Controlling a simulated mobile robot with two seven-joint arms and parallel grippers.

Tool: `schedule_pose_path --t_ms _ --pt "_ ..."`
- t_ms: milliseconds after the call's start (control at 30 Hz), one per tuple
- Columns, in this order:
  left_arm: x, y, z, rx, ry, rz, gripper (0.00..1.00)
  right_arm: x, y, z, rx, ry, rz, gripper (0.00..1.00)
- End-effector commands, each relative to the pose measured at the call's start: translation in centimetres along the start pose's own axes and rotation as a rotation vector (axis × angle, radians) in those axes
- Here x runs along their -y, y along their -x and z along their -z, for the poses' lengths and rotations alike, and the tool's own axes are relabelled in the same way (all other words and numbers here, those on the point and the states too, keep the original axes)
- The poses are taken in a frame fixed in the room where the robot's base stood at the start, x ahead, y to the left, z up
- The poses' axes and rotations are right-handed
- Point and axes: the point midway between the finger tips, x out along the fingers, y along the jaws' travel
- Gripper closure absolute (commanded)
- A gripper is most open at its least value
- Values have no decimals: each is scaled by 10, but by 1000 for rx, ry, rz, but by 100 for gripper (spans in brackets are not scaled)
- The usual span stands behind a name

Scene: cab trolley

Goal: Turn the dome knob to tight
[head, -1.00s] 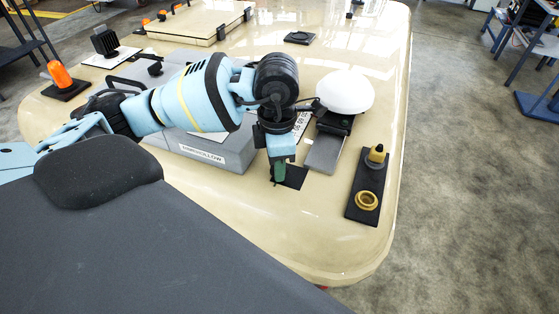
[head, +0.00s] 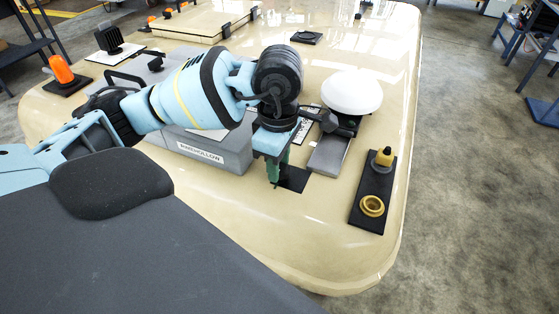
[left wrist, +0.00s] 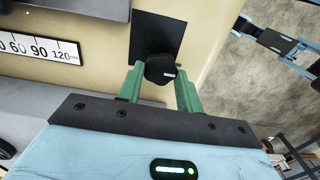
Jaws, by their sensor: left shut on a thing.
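The black knob (left wrist: 160,70) with a small white mark sits on a square black plate (left wrist: 172,28) in the left wrist view. My left gripper (left wrist: 161,92) has its two green fingers on either side of the knob and is shut on it. In the head view, the left gripper (head: 277,176) points down at the same black plate (head: 292,180); the knob is hidden there behind the fingers. A white dome (head: 352,92) stands just right of the gripper, behind a grey block (head: 328,156). My right gripper is not in view.
A white scale strip (left wrist: 38,48) with printed numbers lies beside the plate. A black board (head: 369,203) with a yellow-topped post and a yellow ring is at the right. A grey labelled box (head: 215,155) is close on the left. The cream top's front is clear.

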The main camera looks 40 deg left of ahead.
Motion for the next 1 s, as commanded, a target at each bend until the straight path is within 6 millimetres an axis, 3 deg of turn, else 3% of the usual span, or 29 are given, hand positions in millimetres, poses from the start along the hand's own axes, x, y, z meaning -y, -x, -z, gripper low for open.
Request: schedule_pose_path --t_ms 367,400,533,833,1000 --pt "0 1 0 0 -7 -2 87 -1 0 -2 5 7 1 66" --pt "0 1 0 0 -7 -2 61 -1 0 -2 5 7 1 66" --pt "0 1 0 0 -6 -2 44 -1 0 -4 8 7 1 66" --pt "0 1 0 0 -5 -1 43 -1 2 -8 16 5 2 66" --pt "-1 17 0 2 -6 -3 43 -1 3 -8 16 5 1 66"
